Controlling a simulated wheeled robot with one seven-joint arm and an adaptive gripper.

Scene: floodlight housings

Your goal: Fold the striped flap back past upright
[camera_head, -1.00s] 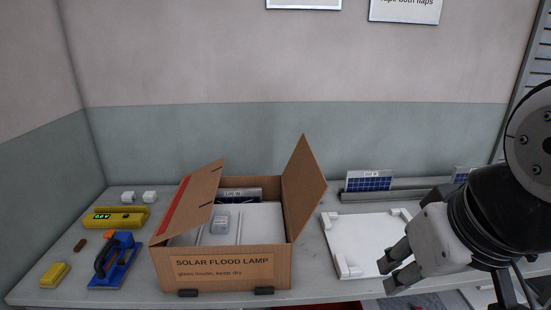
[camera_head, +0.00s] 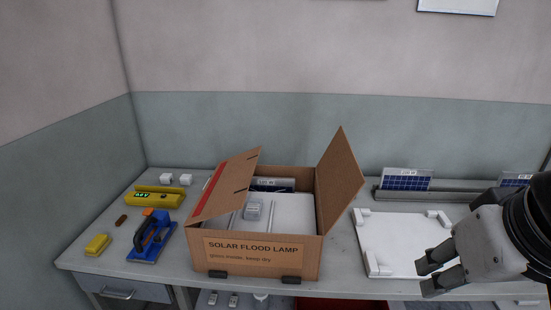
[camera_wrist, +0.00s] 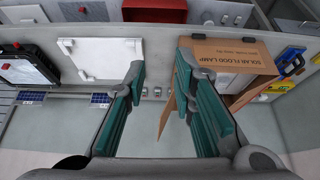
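The open cardboard box (camera_head: 225,266), labelled solar flood lamp, stands on the bench. Its flap with a red stripe (camera_head: 240,172) is at the left side, partly raised and tilted inward over the box's left part. The opposite flap (camera_head: 338,182) stands up at the right side, leaning outward. A light grey panel (camera_head: 285,212) with a small grey block lies inside. My gripper (camera_head: 428,277) is open and empty, right of the box and in front of the white tray. In the wrist view my gripper (camera_wrist: 160,68) has its fingers apart, with the box (camera_wrist: 228,58) at the right.
A white tray (camera_head: 400,268) lies right of the box. Small solar panels (camera_head: 407,179) stand in a rail behind it. Left of the box are a blue tool (camera_head: 150,250), a yellow meter (camera_head: 153,197) and a yellow block (camera_head: 97,243). Two black stops (camera_head: 292,279) sit at the box's front.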

